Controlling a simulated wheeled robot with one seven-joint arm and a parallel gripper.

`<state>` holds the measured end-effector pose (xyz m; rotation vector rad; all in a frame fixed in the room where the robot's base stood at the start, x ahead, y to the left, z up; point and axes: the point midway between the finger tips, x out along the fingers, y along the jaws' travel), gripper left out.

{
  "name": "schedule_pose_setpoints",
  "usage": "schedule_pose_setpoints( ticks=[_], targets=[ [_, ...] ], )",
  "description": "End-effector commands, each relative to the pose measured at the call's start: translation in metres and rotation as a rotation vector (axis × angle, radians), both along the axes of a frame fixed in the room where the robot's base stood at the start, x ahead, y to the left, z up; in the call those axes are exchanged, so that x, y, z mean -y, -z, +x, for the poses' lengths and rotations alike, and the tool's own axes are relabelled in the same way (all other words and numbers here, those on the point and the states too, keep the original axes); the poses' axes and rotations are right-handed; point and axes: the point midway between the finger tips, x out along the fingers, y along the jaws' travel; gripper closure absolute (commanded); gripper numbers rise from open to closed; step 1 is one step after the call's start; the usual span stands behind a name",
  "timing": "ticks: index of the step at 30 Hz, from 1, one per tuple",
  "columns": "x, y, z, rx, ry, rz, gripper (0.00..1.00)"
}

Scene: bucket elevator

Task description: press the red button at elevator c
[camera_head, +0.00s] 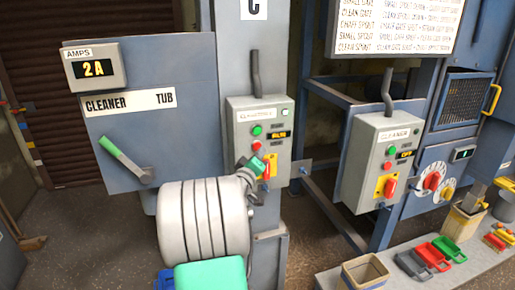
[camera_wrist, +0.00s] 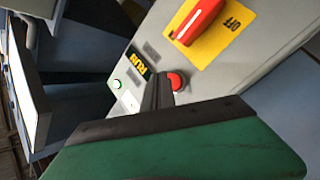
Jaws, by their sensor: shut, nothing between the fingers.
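A grey control box (camera_head: 240,107) is on the grey column under the sign marked C (camera_head: 253,9). Its red button (camera_head: 256,145) sits below a green button (camera_head: 257,130), with my gripper (camera_head: 257,162) just below it in the head view. In the wrist view the red button (camera_wrist: 177,81) shows right beside the tips of my gripper (camera_wrist: 160,82). My gripper is shut and empty, its tips close to the panel. I cannot tell whether they touch the button. The display (camera_wrist: 136,63) is lit and seems to read RUN.
A red rotary switch on a yellow plate (camera_wrist: 203,18) is near the button on the same panel. A second box labelled CLEANER (camera_head: 372,130) stands to the right. A low ledge with trays (camera_head: 365,275) is at lower right. A CLEANER TUB panel (camera_head: 150,125) is at left.

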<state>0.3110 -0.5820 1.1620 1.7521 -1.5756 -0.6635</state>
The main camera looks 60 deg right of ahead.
Motion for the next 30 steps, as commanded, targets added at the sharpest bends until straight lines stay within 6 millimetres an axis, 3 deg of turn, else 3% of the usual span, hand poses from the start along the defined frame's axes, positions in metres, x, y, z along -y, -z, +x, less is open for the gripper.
schedule_pose_setpoints(
  ticks=[30],
  targets=[
    [0.0061, 0.0, 0.0061, 0.0, 0.0, 0.0, 1.0]
  ],
)
